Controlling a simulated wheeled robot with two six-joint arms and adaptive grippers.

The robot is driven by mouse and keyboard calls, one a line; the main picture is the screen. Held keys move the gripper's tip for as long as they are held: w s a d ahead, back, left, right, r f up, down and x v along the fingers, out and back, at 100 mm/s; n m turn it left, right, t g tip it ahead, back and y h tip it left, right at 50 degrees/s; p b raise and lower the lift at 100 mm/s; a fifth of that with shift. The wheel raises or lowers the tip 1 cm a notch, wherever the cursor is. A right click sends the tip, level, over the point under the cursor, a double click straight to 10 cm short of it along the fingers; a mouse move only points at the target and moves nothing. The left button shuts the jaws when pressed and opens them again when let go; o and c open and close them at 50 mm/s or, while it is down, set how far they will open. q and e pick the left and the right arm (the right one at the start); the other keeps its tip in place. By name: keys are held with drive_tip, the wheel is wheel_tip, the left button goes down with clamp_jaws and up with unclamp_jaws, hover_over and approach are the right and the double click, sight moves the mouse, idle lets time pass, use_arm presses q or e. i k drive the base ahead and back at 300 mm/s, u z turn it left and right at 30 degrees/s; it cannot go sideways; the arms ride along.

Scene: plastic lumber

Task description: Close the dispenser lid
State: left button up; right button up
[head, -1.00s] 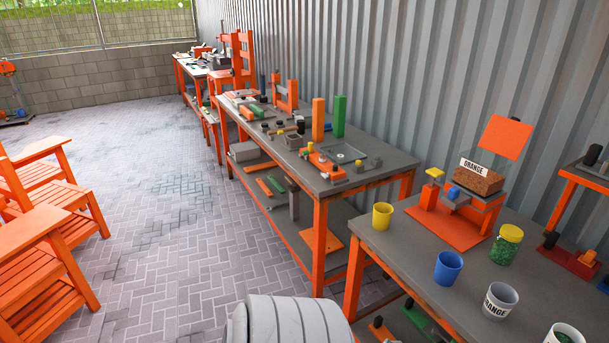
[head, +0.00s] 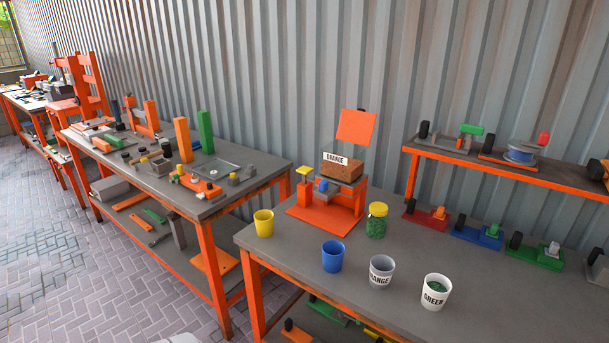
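The orange dispenser (head: 330,205) stands on the near grey table, towards its back edge by the corrugated wall. Its clear hopper, labelled ORANGE, holds brown-orange granules (head: 343,171). The orange square lid (head: 357,128) is raised and tilted up above the back of the hopper, so the dispenser stands open. A yellow knob (head: 304,171) sits on a post at its left, and a blue part (head: 322,185) is at its front. Neither of my grippers is in view.
The near table (head: 480,270) also holds a yellow cup (head: 264,223), a blue cup (head: 332,256), an ORANGE cup (head: 381,271), a GREEN cup (head: 435,291) and a yellow-lidded jar (head: 376,222). A raised orange shelf (head: 500,170) stands at the right. A second workbench (head: 255,175) is at the left.

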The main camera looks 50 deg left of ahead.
sight(355, 127)
drive_tip(key=u, duration=3.05)
drive_tip(key=i, duration=3.1)
drive_tip(key=z, duration=3.5)
